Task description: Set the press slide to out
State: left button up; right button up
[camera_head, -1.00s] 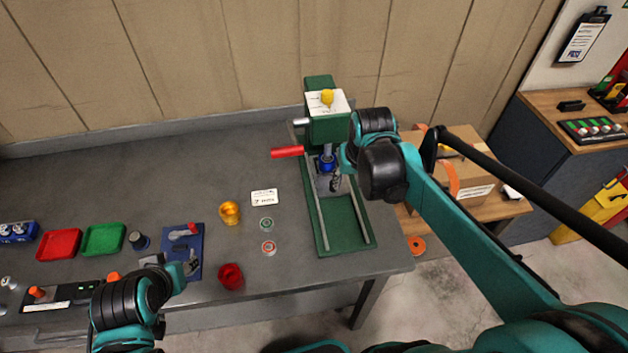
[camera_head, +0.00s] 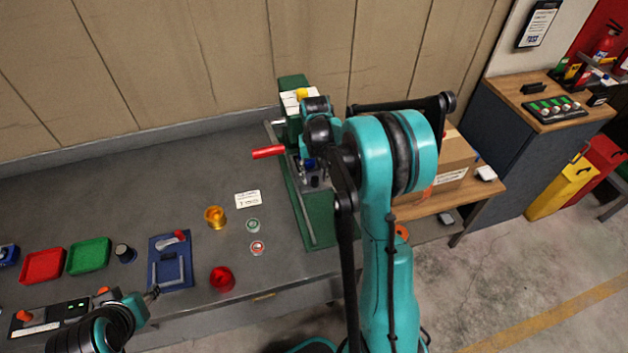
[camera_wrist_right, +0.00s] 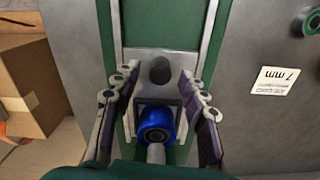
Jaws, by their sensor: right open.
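The green press (camera_head: 294,90) stands on the grey bench, with its red lever (camera_head: 268,152) sticking out left. In the right wrist view, the grey slide plate (camera_wrist_right: 178,60) lies between the press's pale rails, with a black knob (camera_wrist_right: 160,70) on it. A blue-collared ram (camera_wrist_right: 157,122) is in front of the plate's lower part in that view. My right gripper (camera_wrist_right: 157,84) is open, its fingers on either side of the plate and knob; I cannot tell if they touch. In the head view, my arm covers much of the press. My left gripper (camera_head: 150,294) is near the bench front, its jaws unclear.
A label card (camera_head: 247,198), an orange cup (camera_head: 215,217), a red cup (camera_head: 222,278) and two small rings lie left of the press. A blue fixture (camera_head: 170,262) and red and green trays (camera_head: 88,256) are farther left. A cardboard box (camera_head: 455,160) stands right.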

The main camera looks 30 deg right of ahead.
jog(key=shift+f, duration=0.9)
grip_shut()
jog(key=s+a, duration=0.1)
jog(key=s, duration=0.4)
jog(key=s+a, duration=0.1)
jog(key=s, duration=0.3)
jog(key=s+a, duration=0.1)
jog(key=s, duration=0.4)
jog(key=shift+s+a, duration=0.3)
jog(key=shift+s, duration=0.25)
